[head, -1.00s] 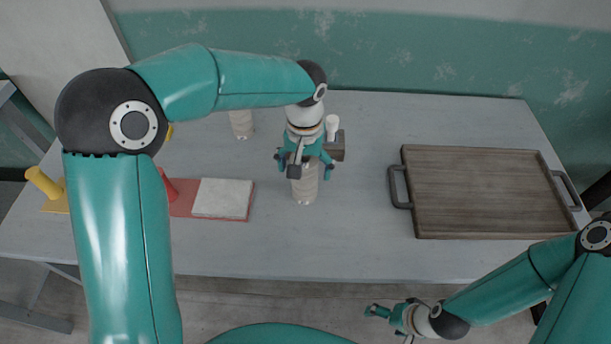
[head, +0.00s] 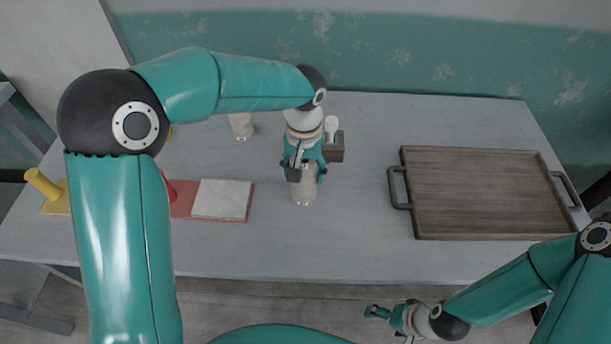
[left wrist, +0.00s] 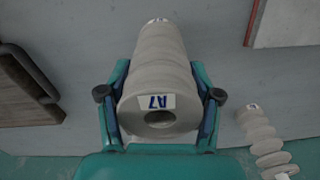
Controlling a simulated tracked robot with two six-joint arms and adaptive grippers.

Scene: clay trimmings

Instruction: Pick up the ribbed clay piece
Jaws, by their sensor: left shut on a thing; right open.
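A pale grey ribbed clay piece (head: 303,194) stands near the middle of the table, its upper part hidden by my gripper in the head view. In the left wrist view the ribbed clay piece (left wrist: 160,60) shows its rings, a hole in its near end and a label reading A7. My left gripper (head: 304,176) is shut on it from above, one finger on each side. A second ribbed piece (head: 241,126) stands further back to the left; it also shows at the right of the left wrist view (left wrist: 261,138). My right gripper (head: 372,311) is open and empty, off the table's front edge.
A wooden tray (head: 408,158) with dark handles lies on the right. A dark block (head: 335,152) with a white object (head: 331,124) is just behind my left gripper. A pale slab (head: 222,198) lies on a red board (head: 183,203) to the left. A yellow item (head: 43,183) stands far left.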

